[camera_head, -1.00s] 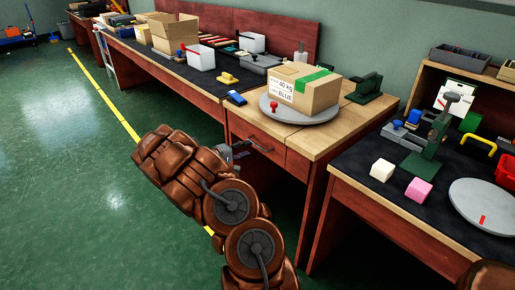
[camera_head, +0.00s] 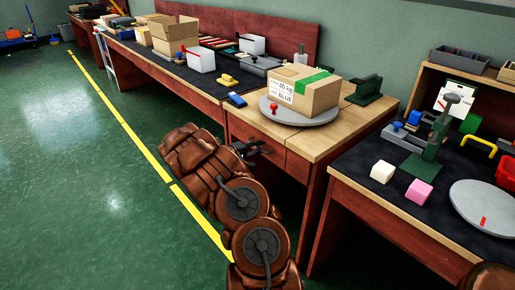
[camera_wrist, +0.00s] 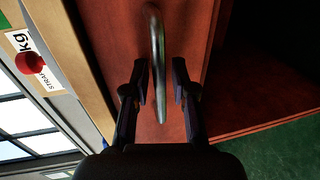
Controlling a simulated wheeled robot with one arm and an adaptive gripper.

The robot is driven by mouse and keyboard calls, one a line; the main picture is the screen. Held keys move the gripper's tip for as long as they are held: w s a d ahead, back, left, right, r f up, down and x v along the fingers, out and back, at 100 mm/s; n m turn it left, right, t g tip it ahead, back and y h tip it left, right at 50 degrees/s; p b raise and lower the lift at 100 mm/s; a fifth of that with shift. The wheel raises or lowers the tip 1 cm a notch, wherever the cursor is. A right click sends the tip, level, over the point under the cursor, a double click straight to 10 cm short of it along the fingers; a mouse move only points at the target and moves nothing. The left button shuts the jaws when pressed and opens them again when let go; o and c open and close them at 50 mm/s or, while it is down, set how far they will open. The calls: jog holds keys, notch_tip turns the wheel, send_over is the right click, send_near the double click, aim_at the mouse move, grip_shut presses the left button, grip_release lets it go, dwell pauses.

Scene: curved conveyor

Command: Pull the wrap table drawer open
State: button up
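The wrap table (camera_head: 330,135) has a wooden top and a red-brown drawer (camera_head: 272,152) in its front. The drawer front looks flush with the table, so it appears shut. Its dark bar handle shows in the wrist view as a grey curved bar (camera_wrist: 157,60). My gripper (camera_wrist: 163,80) is open, with one finger on each side of the bar. A gap shows between the bar and each finger; contact cannot be told. In the head view my gripper (camera_head: 250,148) is at the drawer front, partly hidden by my arm.
A labelled cardboard box (camera_head: 302,90) stands on a round grey turntable (camera_head: 327,116) on the table top, with a red knob beside it. A dark-topped bench (camera_head: 365,165) with pink and white cubes stands to the right. Open green floor (camera_head: 100,160) lies to the left.

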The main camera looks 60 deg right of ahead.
grip_shut()
dwell(0.4)
